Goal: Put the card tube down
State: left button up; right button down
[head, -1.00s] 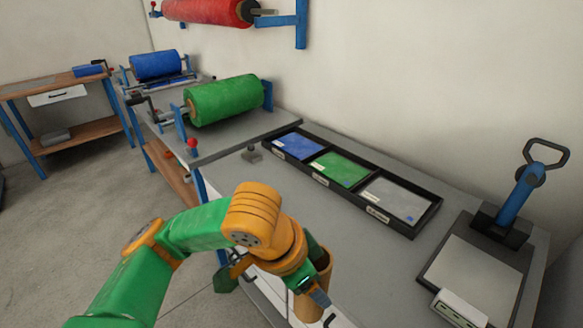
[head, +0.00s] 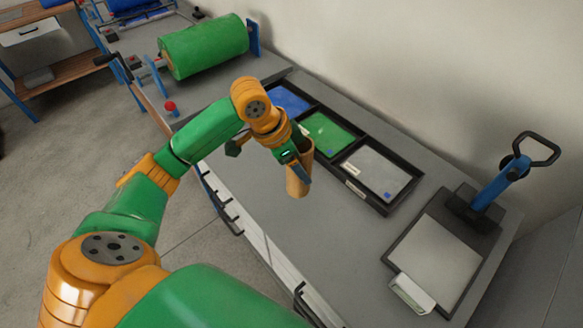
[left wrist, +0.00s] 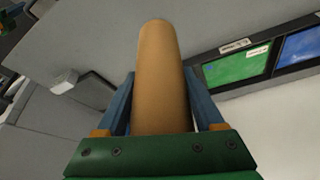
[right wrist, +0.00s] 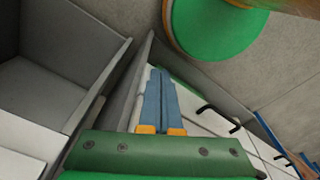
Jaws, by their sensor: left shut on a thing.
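The card tube (head: 299,179) is a plain brown cylinder. My left gripper (head: 291,157) is shut on it, over the grey worktop (head: 272,213) beside the compartment tray; the tube stands roughly upright in the head view. In the left wrist view the tube (left wrist: 160,75) lies between the two blue fingers of the left gripper (left wrist: 163,100). I cannot tell whether its lower end touches the worktop. My right gripper (right wrist: 160,98) shows only in its wrist view, its blue fingers together with nothing between them, near the drawer fronts.
A black tray (head: 381,206) with blue, green and grey sheets lies along the wall side of the worktop. A press with a blue lever (head: 500,182) stands at the right. A green roll (head: 203,47) is on the bench at the back left. The worktop's front middle is clear.

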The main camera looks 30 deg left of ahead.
pick_arm(q)
jog(key=w+a+f, duration=0.1)
jog(key=f, duration=0.1)
jog(key=w+a+f, duration=0.1)
jog(key=f, duration=0.2)
jog(key=w+f+p, duration=0.1)
jog(key=f, duration=0.2)
jog(key=shift+w+a+f, duration=0.1)
jog(key=shift+w+a, duration=0.1)
jog(key=shift+a, duration=0.2)
jog(key=shift+w+f, duration=0.1)
jog(key=shift+f, duration=0.05)
jog(key=shift+f, duration=0.15)
jog(key=o, duration=1.4)
jog(key=shift+r, duration=0.3)
jog(key=v, duration=1.2)
jog(key=shift+d, duration=0.1)
